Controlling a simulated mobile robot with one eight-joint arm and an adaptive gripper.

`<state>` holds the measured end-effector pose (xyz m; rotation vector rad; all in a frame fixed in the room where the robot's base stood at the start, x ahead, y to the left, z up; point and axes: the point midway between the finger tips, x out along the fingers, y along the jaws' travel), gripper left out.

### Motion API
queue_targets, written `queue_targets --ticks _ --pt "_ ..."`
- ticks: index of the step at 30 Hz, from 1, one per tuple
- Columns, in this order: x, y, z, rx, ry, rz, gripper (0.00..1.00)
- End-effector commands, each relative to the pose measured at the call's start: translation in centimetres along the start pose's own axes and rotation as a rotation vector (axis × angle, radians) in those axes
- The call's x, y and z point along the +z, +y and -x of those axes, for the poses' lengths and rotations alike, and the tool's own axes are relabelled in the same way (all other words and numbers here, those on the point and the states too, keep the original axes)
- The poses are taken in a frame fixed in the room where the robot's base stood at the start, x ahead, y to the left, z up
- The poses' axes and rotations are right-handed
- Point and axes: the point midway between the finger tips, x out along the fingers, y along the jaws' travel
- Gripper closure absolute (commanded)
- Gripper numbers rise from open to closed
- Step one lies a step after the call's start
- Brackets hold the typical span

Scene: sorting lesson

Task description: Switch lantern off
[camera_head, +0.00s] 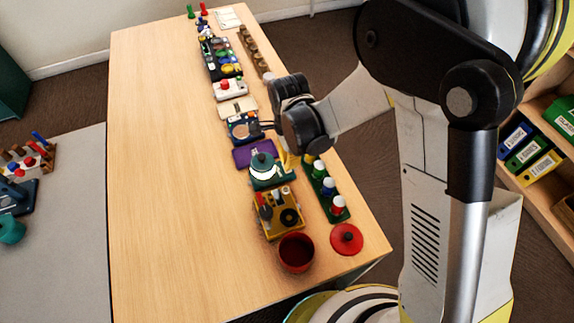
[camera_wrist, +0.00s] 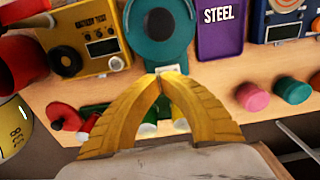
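The lantern (camera_head: 263,171) is teal, with a bright white band below its cap, and stands upright on the table. I see nothing held between the fingers. In the head view my gripper is beside the lantern's right side, partly hidden by my wrist.
A yellow battery tester (camera_wrist: 80,44) stands left of the lantern and a purple "STEEL" plate (camera_wrist: 222,30) right of it. A green rack (camera_head: 325,188) with white-topped pegs is close by. A red pot (camera_head: 296,253) and red lid (camera_head: 346,239) lie nearer. The table's left half is clear.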

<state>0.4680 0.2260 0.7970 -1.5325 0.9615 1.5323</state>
Motion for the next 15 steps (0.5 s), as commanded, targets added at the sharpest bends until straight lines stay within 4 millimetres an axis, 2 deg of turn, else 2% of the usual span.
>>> queue_targets --ticks 15 --pt "0.0 0.0 -0.85 0.0 0.0 0.0 1.0"
